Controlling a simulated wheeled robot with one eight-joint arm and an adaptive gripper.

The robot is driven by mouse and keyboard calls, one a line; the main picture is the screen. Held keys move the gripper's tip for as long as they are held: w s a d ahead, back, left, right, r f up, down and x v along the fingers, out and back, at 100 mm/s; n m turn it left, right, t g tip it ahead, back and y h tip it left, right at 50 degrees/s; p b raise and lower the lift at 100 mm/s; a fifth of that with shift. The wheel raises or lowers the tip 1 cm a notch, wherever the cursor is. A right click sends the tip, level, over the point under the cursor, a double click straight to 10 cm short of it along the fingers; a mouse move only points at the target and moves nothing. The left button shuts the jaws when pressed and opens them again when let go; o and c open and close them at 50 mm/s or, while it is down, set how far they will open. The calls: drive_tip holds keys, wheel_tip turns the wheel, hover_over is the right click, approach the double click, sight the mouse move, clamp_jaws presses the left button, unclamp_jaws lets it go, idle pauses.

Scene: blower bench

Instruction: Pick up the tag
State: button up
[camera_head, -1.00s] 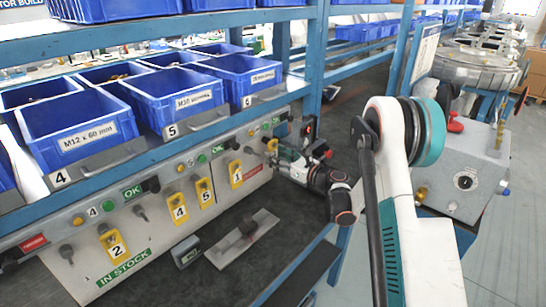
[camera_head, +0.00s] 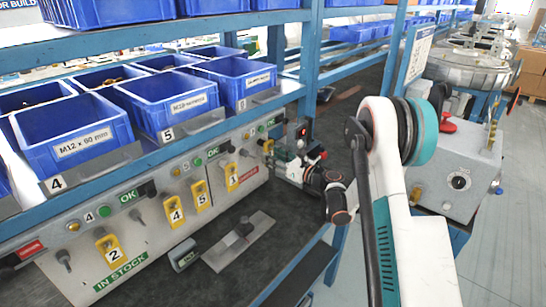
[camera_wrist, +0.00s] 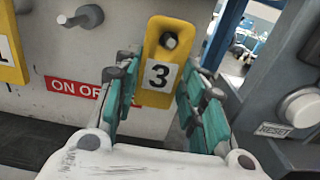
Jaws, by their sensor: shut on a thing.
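A yellow tag with a black 3 on a white label (camera_wrist: 153,98) hangs upright on a dark peg on the grey panel in the wrist view. My gripper (camera_wrist: 158,82) has one teal finger at each side of this tag and is shut on it. In the head view my gripper (camera_head: 277,160) is at the right end of the panel. Little of tag 3 (camera_head: 268,146) shows there.
Yellow tags 1 (camera_head: 231,184), 5 (camera_head: 200,203), 4 (camera_head: 174,218) and 2 (camera_head: 109,252) hang along the panel. A flat grey plate (camera_head: 225,257) lies on the dark bench. Blue bins (camera_head: 75,152) stand on the shelf above. A grey box with a reset button (camera_wrist: 299,107) is close at right.

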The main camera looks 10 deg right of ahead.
drive_tip(key=p+v, duration=0.2)
drive_tip(key=v, duration=1.6)
drive_tip(key=shift+r, duration=0.5)
drive_tip(key=b+v, duration=0.2)
drive_tip(key=v, duration=0.5)
drive_tip(key=shift+s+d, duration=0.15)
drive_tip(key=shift+s, duration=0.05)
idle(0.3)
idle(0.3)
idle(0.8)
